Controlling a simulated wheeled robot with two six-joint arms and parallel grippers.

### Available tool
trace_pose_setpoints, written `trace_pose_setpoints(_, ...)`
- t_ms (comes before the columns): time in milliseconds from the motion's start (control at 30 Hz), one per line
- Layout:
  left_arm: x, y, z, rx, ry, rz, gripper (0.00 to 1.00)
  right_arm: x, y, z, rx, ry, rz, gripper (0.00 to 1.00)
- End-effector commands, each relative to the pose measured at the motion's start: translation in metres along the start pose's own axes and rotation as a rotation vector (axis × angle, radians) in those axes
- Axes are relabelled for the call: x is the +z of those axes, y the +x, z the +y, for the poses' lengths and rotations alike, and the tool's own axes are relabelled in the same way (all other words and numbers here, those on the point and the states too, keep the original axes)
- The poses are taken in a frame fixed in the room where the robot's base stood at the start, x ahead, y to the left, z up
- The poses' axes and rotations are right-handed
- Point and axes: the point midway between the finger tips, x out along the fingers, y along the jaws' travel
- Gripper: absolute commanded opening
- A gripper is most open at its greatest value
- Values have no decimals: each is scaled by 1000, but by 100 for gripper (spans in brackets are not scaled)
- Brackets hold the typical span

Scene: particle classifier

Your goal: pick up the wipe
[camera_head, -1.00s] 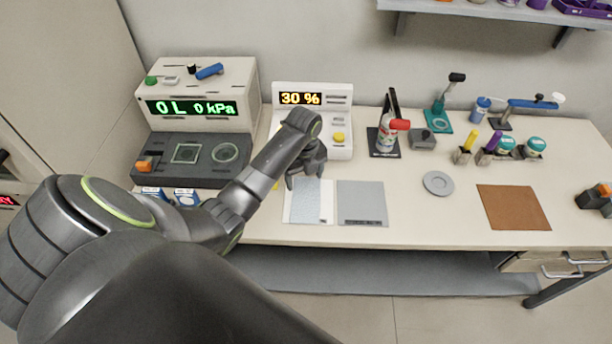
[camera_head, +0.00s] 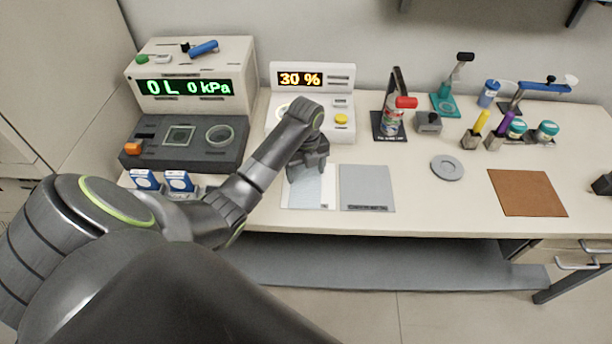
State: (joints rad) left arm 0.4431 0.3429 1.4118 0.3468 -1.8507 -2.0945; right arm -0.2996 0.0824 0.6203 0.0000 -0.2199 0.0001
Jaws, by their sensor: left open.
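The wipe (camera_head: 308,193) is a pale blue-white sheet lying flat on a white pad (camera_head: 290,199) near the table's front edge. My left gripper (camera_head: 306,179) is open, fingers pointing down, over the far part of the wipe. The fingers hide part of the wipe's far end. I cannot tell whether the fingertips touch it. My right gripper is not in view.
A grey mat (camera_head: 367,188) lies just right of the wipe. Behind my gripper stands a white device reading 30 % (camera_head: 342,107). A pressure unit (camera_head: 190,105) stands at the left. A grey disc (camera_head: 447,167) and brown mat (camera_head: 527,192) lie right.

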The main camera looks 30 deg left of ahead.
Motion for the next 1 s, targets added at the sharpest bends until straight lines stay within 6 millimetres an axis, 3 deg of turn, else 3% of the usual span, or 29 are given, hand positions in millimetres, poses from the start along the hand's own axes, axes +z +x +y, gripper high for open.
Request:
trace_pose_setpoints(33, 0, 11, 0, 0, 0, 1, 73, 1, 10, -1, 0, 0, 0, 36)
trace_pose_setpoints(200, 0, 28, 0, 0, 0, 2, 73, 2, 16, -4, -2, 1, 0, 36)
trace_pose_setpoints(567, 0, 32, 0, 0, 0, 2, 73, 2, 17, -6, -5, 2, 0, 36)
trace_pose_setpoints(1000, 0, 33, 0, 2, -1, 3, 45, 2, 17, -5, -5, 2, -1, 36)
